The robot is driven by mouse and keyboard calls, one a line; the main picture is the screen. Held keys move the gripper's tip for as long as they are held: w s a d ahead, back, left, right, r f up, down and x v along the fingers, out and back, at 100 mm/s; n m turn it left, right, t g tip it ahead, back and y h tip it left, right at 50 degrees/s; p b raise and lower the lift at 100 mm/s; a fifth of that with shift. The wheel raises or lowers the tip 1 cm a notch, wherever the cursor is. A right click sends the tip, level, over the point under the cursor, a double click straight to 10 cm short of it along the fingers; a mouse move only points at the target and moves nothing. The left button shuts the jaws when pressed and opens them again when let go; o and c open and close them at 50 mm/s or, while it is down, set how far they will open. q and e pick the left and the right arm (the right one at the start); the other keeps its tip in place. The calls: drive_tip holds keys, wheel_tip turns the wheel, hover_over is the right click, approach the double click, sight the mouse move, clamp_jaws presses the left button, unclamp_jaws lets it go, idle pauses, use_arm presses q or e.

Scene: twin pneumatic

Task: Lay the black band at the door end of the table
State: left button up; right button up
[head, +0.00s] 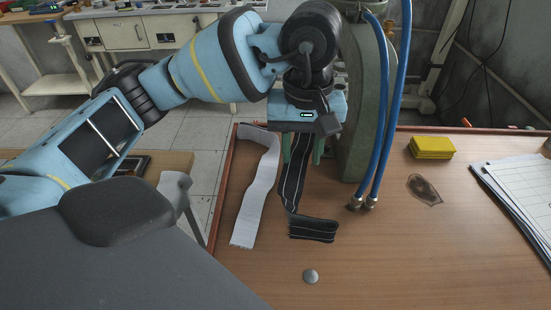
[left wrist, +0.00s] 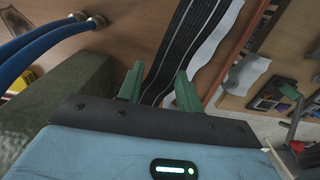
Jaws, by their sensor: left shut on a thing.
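The black band (head: 296,185) with pale lengthwise stripes hangs from my left gripper (head: 302,150), near the table's (head: 400,270) left edge. Its lower end is bent and lies on the tabletop toward the front. My left gripper is shut on the band's upper part; the green fingers are partly hidden by the wrist. In the left wrist view, the black band (left wrist: 178,48) runs between the two green fingertips (left wrist: 158,85) and away over the wood. A white band (head: 256,190) lies to the left of the black one, along the table edge. My right gripper is not in view.
A green column (head: 365,130) with blue hoses (head: 384,110) stands close to the right of my left gripper. A round metal disc (head: 310,276), a yellow block (head: 431,147), a dark flat patch (head: 424,189) and papers (head: 518,180) lie on the table. The front middle is mostly clear.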

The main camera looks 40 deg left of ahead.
use_arm(q)
drive_tip(key=shift+w+a, duration=0.1)
drive_tip(key=shift+w, duration=0.2)
drive_tip(key=shift+s+f, duration=0.1)
drive_tip(key=shift+s, duration=0.05)
drive_tip(key=shift+f, duration=4.8)
drive_tip(key=shift+f, duration=0.1)
drive_tip(key=shift+f, duration=0.15)
drive_tip(key=o, duration=1)
wheel_tip(320, 180, up, 13)
drive_tip(key=shift+f, duration=0.2)
